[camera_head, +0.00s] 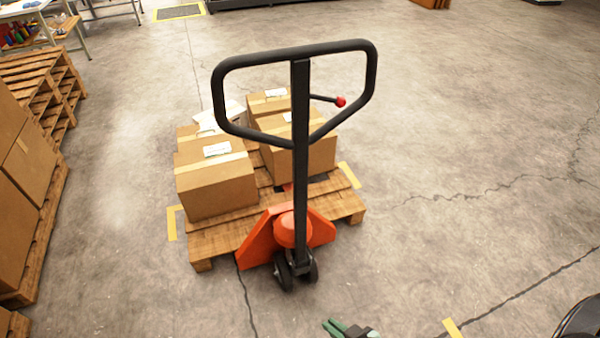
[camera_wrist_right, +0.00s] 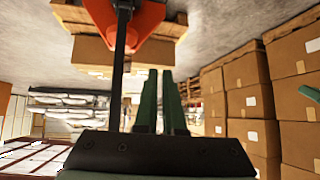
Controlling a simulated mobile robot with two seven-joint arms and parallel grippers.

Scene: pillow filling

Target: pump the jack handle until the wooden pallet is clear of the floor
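The orange pallet jack (camera_head: 292,230) stands at the near side of the wooden pallet (camera_head: 220,240), its forks hidden under the load. Its black jack handle (camera_head: 301,170) stands roughly upright, with a loop grip at the top and a red-knobbed lever (camera_head: 340,102). The pallet carries several cardboard boxes (camera_head: 215,185) and looks low to the floor; I cannot make out a gap under it. My right gripper (camera_head: 336,326) is low at the bottom edge, apart from the handle. In the wrist view its green fingers (camera_wrist_right: 161,100) have a narrow empty gap. My left gripper is out of view.
Stacked boxes (camera_head: 28,160) on another pallet stand at the left edge, with empty pallets (camera_head: 40,85) behind. Yellow floor tape (camera_head: 350,175) marks the pallet's spot. The cracked concrete floor (camera_head: 470,150) to the right is clear.

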